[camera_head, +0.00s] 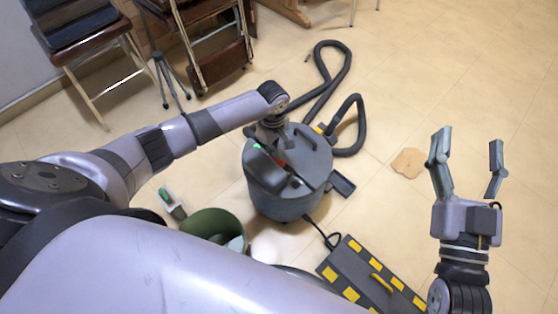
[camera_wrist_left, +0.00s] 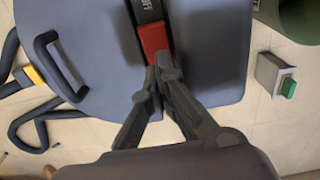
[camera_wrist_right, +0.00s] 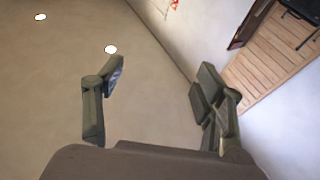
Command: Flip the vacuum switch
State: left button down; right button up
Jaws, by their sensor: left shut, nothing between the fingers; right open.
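The vacuum (camera_head: 290,205) is a grey-blue canister standing on the floor in the middle of the head view. Its lid (camera_wrist_left: 100,60) fills much of the left wrist view, with a black handle at the left. A red switch (camera_wrist_left: 154,40) sits on a black strip on the lid. My left gripper (camera_wrist_left: 160,74) is shut and empty, with its fingertips at the lower end of the red switch, seeming to touch it. In the head view the left gripper is over the lid, its fingertips partly hidden. My right gripper (camera_head: 469,145) is open and empty, raised at the right, away from the vacuum.
A black hose (camera_head: 358,130) loops behind and right of the vacuum. A green bin (camera_head: 215,225) and a small box with a green button (camera_head: 170,203) stand left. A grey case with yellow marks (camera_head: 365,275) lies at front. Folded chairs (camera_head: 85,45) stand at back left.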

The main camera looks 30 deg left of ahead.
pick_arm(q)
jog(key=shift+r+p, duration=0.5)
jog(key=shift+p, duration=0.1)
jog(key=shift+r+p, duration=0.25)
jog(key=shift+p, duration=0.05)
jog(key=shift+r+p, duration=0.25)
jog(key=shift+p, duration=0.1)
pick_arm(e)
jog(key=shift+d+f+g+h, duration=1.05)
jog(key=shift+f+g, duration=2.45)
jog(key=shift+f, duration=2.1)
pick_arm(q)
jog(key=shift+r+p, duration=0.2)
jog(key=shift+p, duration=0.1)
jog(key=shift+r+p, duration=0.25)
jog(key=shift+p, duration=0.1)
jog(key=shift+r+p, duration=0.25)
jog(key=shift+p, duration=0.1)
jog(key=shift+r, duration=0.2)
pick_arm(e)
jog(key=s+d+f+g+h, duration=0.2)
jog(key=s+d+f+g, duration=0.1)
jog(key=s+f+g, duration=0.3)
jog(key=shift+s+d+f+m+g, duration=0.15)
jog(key=shift+s+f+m+g, duration=0.2)
jog(key=shift+s+f, duration=1.2)
